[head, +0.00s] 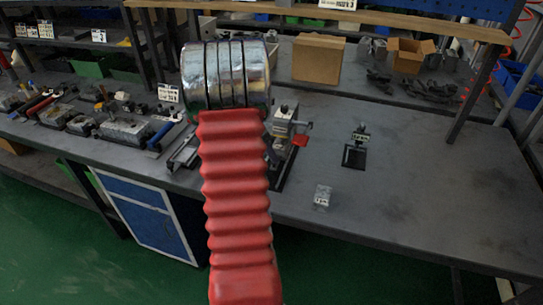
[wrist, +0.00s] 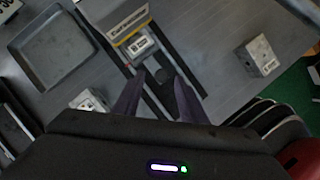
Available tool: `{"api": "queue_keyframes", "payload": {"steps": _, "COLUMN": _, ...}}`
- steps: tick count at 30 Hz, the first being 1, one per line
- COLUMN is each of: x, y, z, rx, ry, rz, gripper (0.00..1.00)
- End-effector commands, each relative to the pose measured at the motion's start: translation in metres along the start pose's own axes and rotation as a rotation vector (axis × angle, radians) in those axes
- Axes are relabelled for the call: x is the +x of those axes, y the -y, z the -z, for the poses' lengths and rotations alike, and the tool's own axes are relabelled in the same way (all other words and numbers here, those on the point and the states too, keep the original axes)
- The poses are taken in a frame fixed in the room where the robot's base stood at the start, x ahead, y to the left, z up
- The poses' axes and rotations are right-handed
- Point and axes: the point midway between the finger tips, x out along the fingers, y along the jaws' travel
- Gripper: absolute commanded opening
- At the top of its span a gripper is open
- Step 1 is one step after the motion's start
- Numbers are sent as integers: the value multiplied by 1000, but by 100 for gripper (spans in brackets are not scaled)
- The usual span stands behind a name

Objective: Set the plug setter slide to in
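The plug setter appears to be the grey device with a yellow label (wrist: 131,38) at the top centre of the wrist view. A pale block with a small label (wrist: 141,46) sits at its near end, on a dark track that runs toward me; this may be the slide, and its setting is not readable. My gripper (wrist: 162,82) has its two dark fingers spread, with a dark rounded part showing between them; I cannot tell whether they touch it. In the head view the device (head: 284,125) is partly hidden behind my red arm, and my gripper is hidden.
A metal valve block (wrist: 258,56) stands to the right, and another (wrist: 90,100) is left of my fingers. A shallow grey tray (wrist: 62,50) lies at the left. In the head view, a small black stand (head: 356,153) is on the bench, whose right side is clear.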

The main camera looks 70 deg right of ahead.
Motion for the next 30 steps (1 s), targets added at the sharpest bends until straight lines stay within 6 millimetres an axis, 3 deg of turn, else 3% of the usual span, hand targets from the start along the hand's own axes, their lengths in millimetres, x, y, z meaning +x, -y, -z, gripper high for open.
{"api": "queue_keyframes", "payload": {"steps": 16, "x": -94, "y": -1, "z": 0, "rx": 0, "ry": 2, "rz": -4, "gripper": 38}}
{"api": "queue_keyframes", "payload": {"steps": 21, "x": -106, "y": -1, "z": 0, "rx": -1, "ry": 1, "rz": -1, "gripper": 38}}
{"api": "queue_keyframes", "payload": {"steps": 30, "x": -108, "y": -1, "z": 0, "rx": 0, "ry": 1, "rz": -1, "gripper": 38}}
